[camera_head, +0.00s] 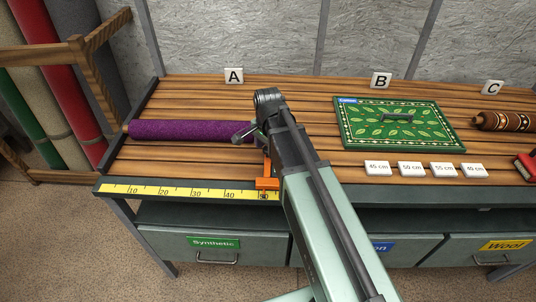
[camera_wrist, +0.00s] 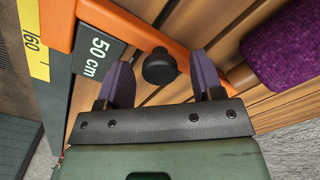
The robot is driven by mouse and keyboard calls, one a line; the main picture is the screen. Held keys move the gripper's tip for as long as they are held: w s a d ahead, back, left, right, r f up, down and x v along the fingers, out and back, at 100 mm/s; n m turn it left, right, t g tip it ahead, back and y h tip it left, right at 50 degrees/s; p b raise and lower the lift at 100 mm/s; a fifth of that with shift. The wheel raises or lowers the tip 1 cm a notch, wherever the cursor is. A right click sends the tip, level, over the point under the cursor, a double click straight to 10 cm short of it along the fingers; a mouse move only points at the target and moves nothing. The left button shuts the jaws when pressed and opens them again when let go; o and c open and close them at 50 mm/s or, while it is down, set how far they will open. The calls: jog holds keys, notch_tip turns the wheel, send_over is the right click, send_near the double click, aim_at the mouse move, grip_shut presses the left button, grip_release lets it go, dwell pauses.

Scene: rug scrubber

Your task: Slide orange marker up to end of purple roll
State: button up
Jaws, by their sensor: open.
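The orange marker (camera_head: 267,184) sits on the yellow ruler near its right end in the head view. Its orange bar (camera_wrist: 140,28) crosses the planks in the wrist view, beside a dark "50 cm" plate (camera_wrist: 97,57). A black knob (camera_wrist: 159,67) stands by the bar. My gripper (camera_wrist: 160,72) is open, with the knob showing between its two purple-padded fingers; contact cannot be told. The purple roll (camera_head: 190,131) lies on the table at left; its end (camera_wrist: 285,48) is close to the bar's far part. In the head view my arm hides the roll's right end.
The yellow ruler (camera_head: 150,190) runs along the table's front edge. A green patterned rug (camera_head: 385,127) lies under B, with white length tiles (camera_head: 412,168) in front. A brown patterned roll (camera_head: 500,121) lies at right. Rolled rugs stand in a wooden rack (camera_head: 95,75) at left.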

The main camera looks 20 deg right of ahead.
jog(key=shift+r, duration=0.1)
jog(key=shift+c, duration=0.2)
jog(key=c, duration=0.7)
jog(key=shift+w+a, duration=0.2)
jog(key=shift+a, duration=0.35)
jog(key=shift+c, duration=0.2)
jog(key=o, duration=0.8)
jog(key=shift+r, duration=0.1)
notch_tip(320, 180, up, 11)
jog(key=p, duration=1.1)
jog(key=shift+f, duration=0.2)
